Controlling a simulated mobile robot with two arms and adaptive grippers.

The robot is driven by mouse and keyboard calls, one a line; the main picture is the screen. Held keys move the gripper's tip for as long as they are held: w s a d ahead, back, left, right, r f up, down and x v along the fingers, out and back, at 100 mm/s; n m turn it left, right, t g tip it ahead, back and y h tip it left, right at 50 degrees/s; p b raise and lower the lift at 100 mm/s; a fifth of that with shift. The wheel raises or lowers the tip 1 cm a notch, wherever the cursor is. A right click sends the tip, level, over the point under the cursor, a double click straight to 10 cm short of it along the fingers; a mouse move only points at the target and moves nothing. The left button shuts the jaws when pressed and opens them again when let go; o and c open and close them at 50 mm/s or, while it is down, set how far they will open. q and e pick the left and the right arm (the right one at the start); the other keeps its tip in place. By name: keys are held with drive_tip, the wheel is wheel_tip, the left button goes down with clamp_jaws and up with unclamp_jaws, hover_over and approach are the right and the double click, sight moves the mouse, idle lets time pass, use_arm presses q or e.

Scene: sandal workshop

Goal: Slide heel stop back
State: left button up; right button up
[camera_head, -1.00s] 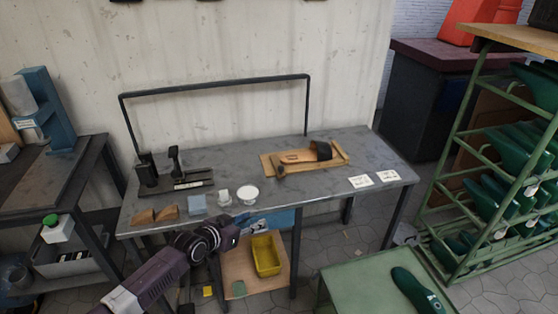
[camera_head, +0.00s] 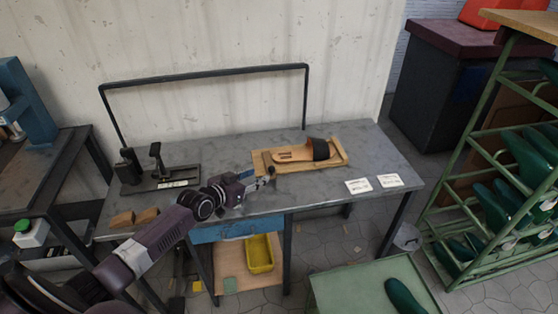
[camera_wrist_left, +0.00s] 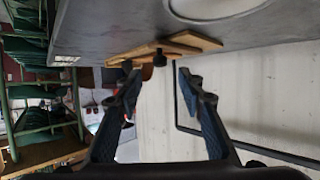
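A tan sandal with a dark strap (camera_head: 320,149) lies on a wooden board (camera_head: 342,157) on the grey workbench. A small wooden block, seemingly the heel stop (camera_head: 267,160), sits at the board's left end by the sandal's heel. My left gripper (camera_head: 266,181) is just in front of that end. In the left wrist view the left gripper (camera_wrist_left: 156,68) is open, with a dark round knob (camera_wrist_left: 160,59) beyond and between its fingertips. I cannot tell whether the fingers touch anything. My right gripper is out of view.
A black clamp-like tool (camera_head: 160,175) stands on the bench's left, with wooden blocks (camera_head: 133,217) in front. A dark bar frame (camera_head: 205,74) rises behind. A yellow bin (camera_head: 259,253) sits below.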

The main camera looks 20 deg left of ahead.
sight(270, 169)
use_arm(q)
drive_tip(key=shift+x, duration=0.95)
drive_tip(key=shift+w+d, duration=0.1)
drive_tip(key=shift+w, duration=0.5)
drive_tip(key=b+x, duration=0.2)
drive_tip(key=x, duration=0.2)
drive_tip(key=shift+w+d+f, duration=0.1)
drive_tip(key=shift+w+f, duration=0.1)
drive_tip(key=shift+f, duration=0.05)
drive_tip(key=shift+w, duration=0.25)
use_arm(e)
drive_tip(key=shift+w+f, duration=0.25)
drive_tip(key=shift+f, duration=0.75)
use_arm(q)
clamp_jaws()
